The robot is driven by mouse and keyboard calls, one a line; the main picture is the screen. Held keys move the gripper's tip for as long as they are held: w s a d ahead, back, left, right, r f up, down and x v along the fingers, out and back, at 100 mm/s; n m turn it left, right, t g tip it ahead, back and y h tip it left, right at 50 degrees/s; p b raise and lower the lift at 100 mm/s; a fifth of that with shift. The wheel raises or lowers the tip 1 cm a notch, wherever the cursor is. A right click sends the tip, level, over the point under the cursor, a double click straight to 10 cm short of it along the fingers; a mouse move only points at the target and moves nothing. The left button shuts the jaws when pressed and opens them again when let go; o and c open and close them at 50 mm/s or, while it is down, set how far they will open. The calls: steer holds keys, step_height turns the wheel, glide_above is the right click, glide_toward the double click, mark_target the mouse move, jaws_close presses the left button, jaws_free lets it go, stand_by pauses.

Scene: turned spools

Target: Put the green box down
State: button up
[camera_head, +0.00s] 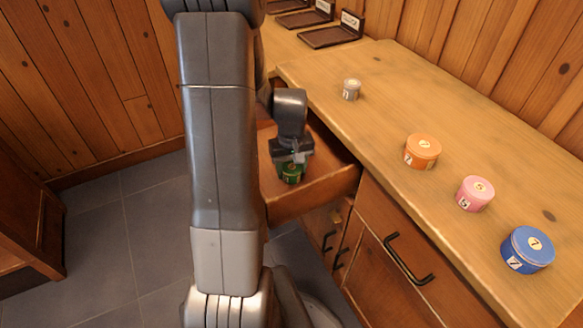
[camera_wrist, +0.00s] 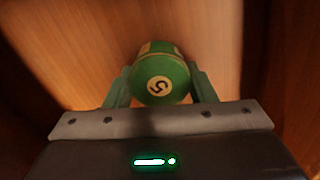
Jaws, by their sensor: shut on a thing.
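The green box (camera_head: 291,174) is a small round tin inside the open drawer (camera_head: 318,190) in the head view. In the wrist view the green box (camera_wrist: 162,80) shows a pale round label with a 5 on its lid. My gripper (camera_head: 291,160) reaches down into the drawer and is shut on the green box. In the wrist view its two fingers (camera_wrist: 160,88) press the box from both sides. I cannot tell whether the box touches the drawer floor.
On the wooden counter (camera_head: 385,85) stand a grey tin (camera_head: 351,89), an orange tin (camera_head: 422,151), a pink tin (camera_head: 474,194) and a blue tin (camera_head: 527,250). Dark labelled trays (camera_head: 332,36) sit at the back. Drawer walls surround my gripper closely.

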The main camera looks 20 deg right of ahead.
mark_target(291, 165)
steer(key=shift+f, duration=0.2)
steer(key=o, duration=1)
steer(key=shift+c, duration=0.2)
steer(key=shift+r, duration=0.1)
step_height(291, 165, up, 12)
steer(key=p, duration=0.2)
steer(key=shift+r+p, duration=0.15)
steer(key=shift+p, duration=0.25)
